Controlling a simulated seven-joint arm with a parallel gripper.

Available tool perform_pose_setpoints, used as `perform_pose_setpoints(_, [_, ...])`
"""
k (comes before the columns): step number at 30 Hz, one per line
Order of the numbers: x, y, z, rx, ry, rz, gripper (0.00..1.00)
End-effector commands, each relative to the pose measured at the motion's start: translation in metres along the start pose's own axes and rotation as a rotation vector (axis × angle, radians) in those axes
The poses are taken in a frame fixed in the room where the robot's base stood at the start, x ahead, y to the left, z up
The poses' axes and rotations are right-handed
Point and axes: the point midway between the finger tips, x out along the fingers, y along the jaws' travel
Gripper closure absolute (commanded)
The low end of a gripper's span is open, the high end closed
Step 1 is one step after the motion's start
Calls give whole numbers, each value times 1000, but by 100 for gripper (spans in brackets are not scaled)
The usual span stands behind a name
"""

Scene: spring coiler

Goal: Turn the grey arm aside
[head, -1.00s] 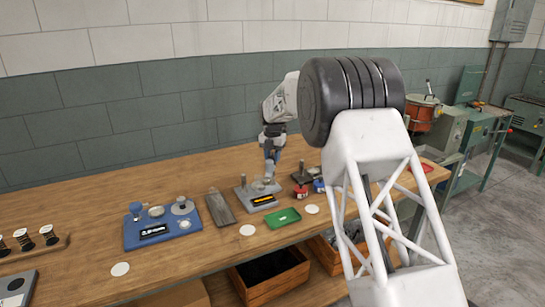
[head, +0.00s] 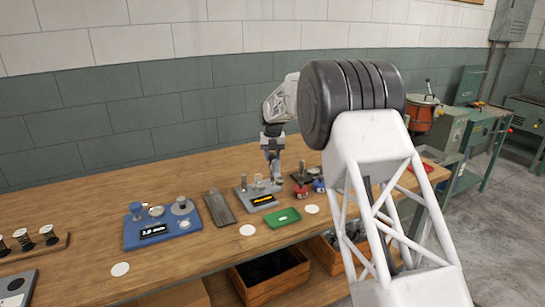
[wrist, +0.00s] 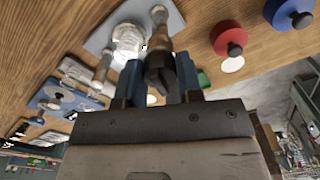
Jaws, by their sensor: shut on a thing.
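The grey spring coiler (head: 262,201), a small grey plate with a yellow-lit display and upright metal parts, stands mid-bench in the head view. Its plate (wrist: 168,12) shows at the top of the wrist view. My gripper (head: 274,178) points down at the right side of the coiler. In the wrist view my gripper (wrist: 160,82) is shut on an upright dark-ended handle (wrist: 158,58), which I take to be on the grey arm. The arm itself is mostly hidden by my fingers. A second metal post (wrist: 102,66) stands apart, left of my fingers.
A blue device (head: 162,229) with a display and a dark grey block (head: 219,209) stand left of the coiler. A green tray (head: 283,218) lies in front. Bare bench lies behind.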

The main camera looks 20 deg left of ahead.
Motion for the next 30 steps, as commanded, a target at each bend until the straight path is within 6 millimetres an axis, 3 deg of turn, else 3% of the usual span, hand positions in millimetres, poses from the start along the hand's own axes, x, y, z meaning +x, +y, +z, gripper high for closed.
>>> perform_pose_setpoints(2, [-2, 0, 0, 0, -2, 0, 100])
perform_pose_setpoints(3, [-2, 0, 0, 0, -2, 0, 62])
perform_pose_setpoints(7, [-1, 0, 0, 1, -1, 0, 42])
perform_pose_setpoints(20, [-4, 0, 0, 1, -1, 0, 41])
perform_pose_setpoints(30, [-38, 0, 0, 1, -3, 0, 41])
